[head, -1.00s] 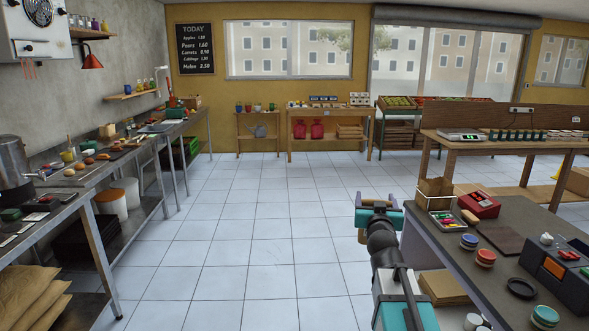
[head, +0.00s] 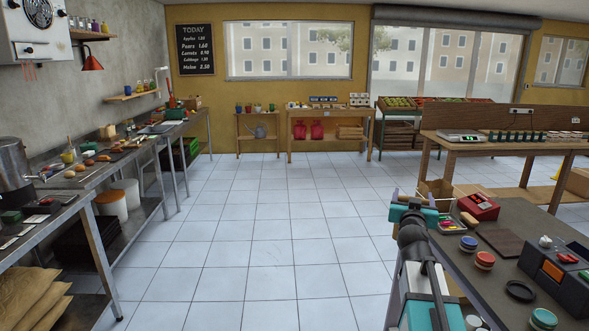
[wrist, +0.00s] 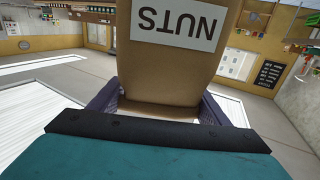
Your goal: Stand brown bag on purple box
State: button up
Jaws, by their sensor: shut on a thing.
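The brown bag (wrist: 175,75) fills the upper middle of the wrist view. Its white label reads NUTS and appears upside down there. My gripper (wrist: 163,108) is shut on the bag, with a dark purple finger on each side of it. I cannot make out the purple box for certain in either view.
A steel bench (head: 90,170) stands left. The tiled floor (head: 250,230) between is clear.

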jog(key=s+d+r+m+g+h+p, duration=0.1)
jog(key=s+d+r+m+h, duration=0.1)
jog(key=d, duration=0.8)
jog(key=s+d+r+m+g+h+p, duration=0.1)
jog(key=s+d+r+g+h, duration=0.1)
jog(key=d, duration=0.9)
jog(key=shift+s+r+m+h, duration=0.45)
jog(key=shift+s+h, duration=0.15)
jog(key=shift+s, duration=0.8)
